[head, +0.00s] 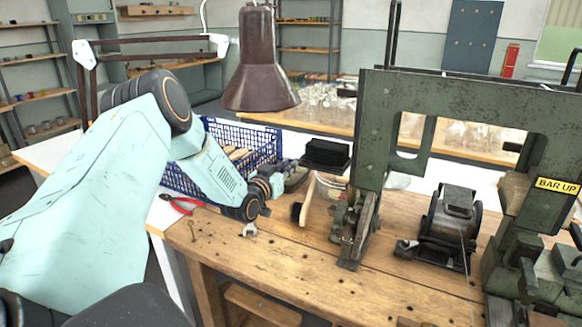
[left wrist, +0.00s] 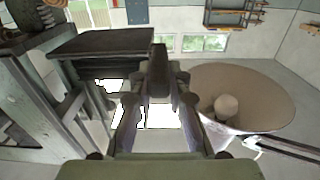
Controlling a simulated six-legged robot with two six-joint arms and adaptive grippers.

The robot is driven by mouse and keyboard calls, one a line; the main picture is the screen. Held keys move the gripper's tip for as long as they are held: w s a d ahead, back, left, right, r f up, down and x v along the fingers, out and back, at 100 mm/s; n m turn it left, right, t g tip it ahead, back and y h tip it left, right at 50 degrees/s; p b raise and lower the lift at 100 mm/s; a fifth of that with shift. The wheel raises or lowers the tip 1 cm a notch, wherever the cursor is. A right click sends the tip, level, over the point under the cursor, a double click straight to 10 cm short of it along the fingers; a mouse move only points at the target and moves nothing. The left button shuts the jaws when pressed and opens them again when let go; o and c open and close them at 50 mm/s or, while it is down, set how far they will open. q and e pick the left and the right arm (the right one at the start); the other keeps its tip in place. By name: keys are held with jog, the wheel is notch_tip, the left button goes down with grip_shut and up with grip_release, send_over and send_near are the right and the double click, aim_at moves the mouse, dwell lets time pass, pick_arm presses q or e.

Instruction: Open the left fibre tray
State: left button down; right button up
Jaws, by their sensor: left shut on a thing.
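My left arm comes in from the left, and its gripper (head: 297,176) is low over the bench's back edge, beside the green machine frame. In the left wrist view the fingers (left wrist: 158,72) close on a narrow dark piece (left wrist: 158,56), which looks like a handle. A dark box-like part (left wrist: 105,43), probably the left fibre tray, is just left of the fingertips there. In the head view a black block (head: 325,153) sits just behind the gripper; I cannot tell whether it is the same part. My right gripper is not in view.
The tufting machine's green frame (head: 375,135) rises right of the gripper. A brown lamp (head: 258,60) hangs above. A blue crate (head: 262,147), red pliers (head: 180,205) and a small metal tool (head: 249,231) are near the arm. The front of the wooden bench (head: 290,265) is mostly clear.

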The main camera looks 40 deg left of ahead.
pick_arm(q)
jog(key=c, duration=1.7)
grip_release()
jog(key=shift+a, duration=0.2)
jog(key=shift+o, duration=0.7)
jog(key=shift+a+f, duration=0.1)
jog(key=shift+a, duration=0.05)
jog(key=shift+s, duration=0.3)
jog(key=v, duration=0.7)
jog(key=shift+w+d, duration=0.1)
jog(key=shift+d, duration=0.15)
